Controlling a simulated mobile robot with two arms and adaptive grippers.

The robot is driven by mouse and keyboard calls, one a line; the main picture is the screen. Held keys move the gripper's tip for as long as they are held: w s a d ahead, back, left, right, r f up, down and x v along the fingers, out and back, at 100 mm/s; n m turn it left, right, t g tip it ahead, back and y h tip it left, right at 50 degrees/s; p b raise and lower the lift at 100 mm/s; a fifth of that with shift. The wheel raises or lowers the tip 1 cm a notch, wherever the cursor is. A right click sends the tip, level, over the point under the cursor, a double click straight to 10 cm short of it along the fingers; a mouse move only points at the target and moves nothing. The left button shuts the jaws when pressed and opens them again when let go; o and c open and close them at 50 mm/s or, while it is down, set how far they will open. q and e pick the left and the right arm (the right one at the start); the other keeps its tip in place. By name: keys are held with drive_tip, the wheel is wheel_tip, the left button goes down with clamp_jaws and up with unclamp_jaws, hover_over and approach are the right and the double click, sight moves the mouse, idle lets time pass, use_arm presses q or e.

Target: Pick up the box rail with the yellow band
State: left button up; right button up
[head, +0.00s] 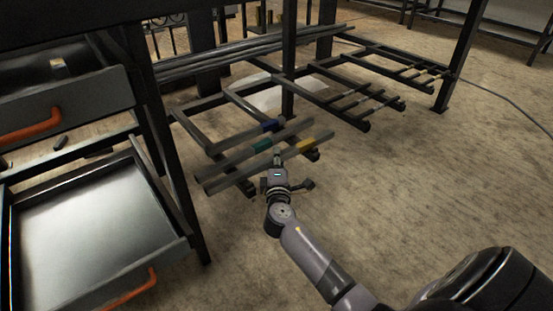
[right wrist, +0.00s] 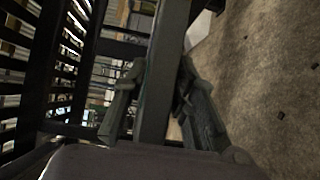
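The box rail with the yellow band (head: 306,146) lies slanting across the lower rack, nearest to me of the banded rails. Beside it lie a rail with a green band (head: 261,145) and one with a blue band (head: 270,125). My right gripper (head: 278,158) is at the yellow-banded rail, just left of the band. In the right wrist view a dark bar (right wrist: 165,75) runs between the fingers of my right gripper (right wrist: 162,75), one finger on each side. No band shows there, and whether the fingers press on it cannot be told. My left gripper is out of view.
An open drawer (head: 88,235) with an orange handle juts out at the lower left, below another drawer (head: 60,105). A dark rack post (head: 287,85) stands behind the rails. Further rack arms (head: 375,100) extend at the right.

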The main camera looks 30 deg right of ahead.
clamp_jaws()
idle(0.4)
drive_tip(key=shift+r, duration=0.1)
drive_tip(key=shift+r, duration=0.1)
